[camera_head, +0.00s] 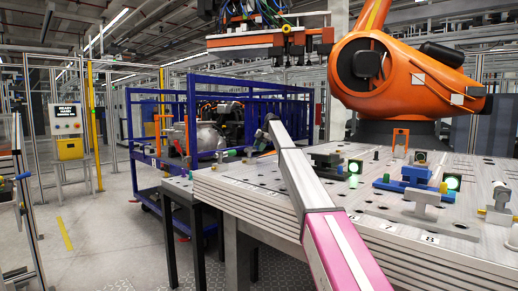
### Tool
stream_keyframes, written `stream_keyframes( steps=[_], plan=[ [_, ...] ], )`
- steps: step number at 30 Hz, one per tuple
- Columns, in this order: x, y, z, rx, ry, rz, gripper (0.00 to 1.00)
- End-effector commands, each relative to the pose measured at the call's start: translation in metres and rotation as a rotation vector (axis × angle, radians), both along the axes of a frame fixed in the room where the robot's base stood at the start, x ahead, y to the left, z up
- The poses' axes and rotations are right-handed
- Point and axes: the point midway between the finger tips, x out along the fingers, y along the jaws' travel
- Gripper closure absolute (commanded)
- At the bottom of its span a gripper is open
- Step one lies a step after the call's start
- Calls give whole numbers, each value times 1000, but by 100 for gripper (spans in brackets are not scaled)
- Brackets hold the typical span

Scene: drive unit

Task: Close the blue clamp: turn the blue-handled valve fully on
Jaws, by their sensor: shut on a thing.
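My silver and pink arm reaches from the bottom of the head view to the far left edge of the fixture table (240,194). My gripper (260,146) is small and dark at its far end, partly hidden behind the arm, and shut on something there. A blue clamp (409,179) stands on the right half of the table.
A dark grey clamp (327,161) and a light grey clamp (425,200) stand on the table, near lit green lamps. An orange industrial robot (385,70) rises behind. A blue cage cart (172,165) stands left of the table. The floor at far left is open.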

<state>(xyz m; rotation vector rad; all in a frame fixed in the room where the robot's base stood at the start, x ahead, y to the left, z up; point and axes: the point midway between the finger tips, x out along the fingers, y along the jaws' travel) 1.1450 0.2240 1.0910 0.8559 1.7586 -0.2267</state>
Motion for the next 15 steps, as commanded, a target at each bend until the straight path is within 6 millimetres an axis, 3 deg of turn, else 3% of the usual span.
stream_keyframes(
  steps=[3, 4, 6, 15],
  plan=[
    [2, 1, 1, 3, -4, 1, 100],
    [2, 1, 1, 3, -4, 1, 59],
    [2, 1, 1, 2, -4, 1, 40],
    [1, 0, 1, 2, -2, 0, 40]
  ],
)
